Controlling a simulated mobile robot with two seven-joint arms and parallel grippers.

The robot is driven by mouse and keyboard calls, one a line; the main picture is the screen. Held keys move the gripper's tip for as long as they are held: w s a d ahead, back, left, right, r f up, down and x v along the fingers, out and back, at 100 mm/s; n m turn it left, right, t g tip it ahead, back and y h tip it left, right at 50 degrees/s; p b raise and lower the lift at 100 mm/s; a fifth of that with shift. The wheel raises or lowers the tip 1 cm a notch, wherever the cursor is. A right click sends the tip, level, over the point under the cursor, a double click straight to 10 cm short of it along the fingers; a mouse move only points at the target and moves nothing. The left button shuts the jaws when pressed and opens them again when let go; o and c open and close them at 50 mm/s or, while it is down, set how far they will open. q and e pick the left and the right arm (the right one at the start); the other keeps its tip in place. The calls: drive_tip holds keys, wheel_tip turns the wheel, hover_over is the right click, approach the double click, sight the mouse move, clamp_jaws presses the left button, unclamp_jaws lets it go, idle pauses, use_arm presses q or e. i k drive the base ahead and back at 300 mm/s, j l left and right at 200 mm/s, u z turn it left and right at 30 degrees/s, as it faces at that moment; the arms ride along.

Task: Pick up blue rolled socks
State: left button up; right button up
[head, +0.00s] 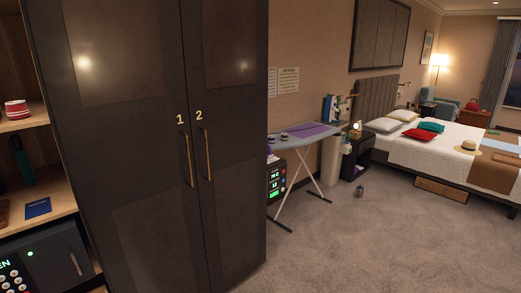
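I cannot clearly make out blue rolled socks in the head view. A small grey-blue item (360,190) lies on the carpet in front of the nightstand; it is too small to tell what it is. A teal folded item (431,127) and a red one (417,135) lie on the bed (455,150). Neither of my grippers is in view.
A tall dark wardrobe (232,150) with shut doors 1 and 2 stands close in front. Open shelves (45,205) and a safe (50,255) are at left. An ironing board (305,140) stands beyond the wardrobe. The carpet (400,245) at right is mostly clear.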

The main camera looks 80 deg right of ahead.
sight(271, 139)
drive_tip(key=z, duration=3.1)
drive_tip(key=i+z, duration=0.35)
drive_tip(key=i, duration=4)
drive_tip(key=i+u, duration=0.15)
drive_tip(key=i, duration=0.35)
drive_tip(key=i+l+u, duration=0.1)
drive_tip(key=i, duration=0.35)
drive_tip(key=i+l+u, duration=0.15)
drive_tip(key=i, duration=0.35)
drive_tip(key=l+u, duration=0.1)
drive_tip(key=u, duration=1.7)
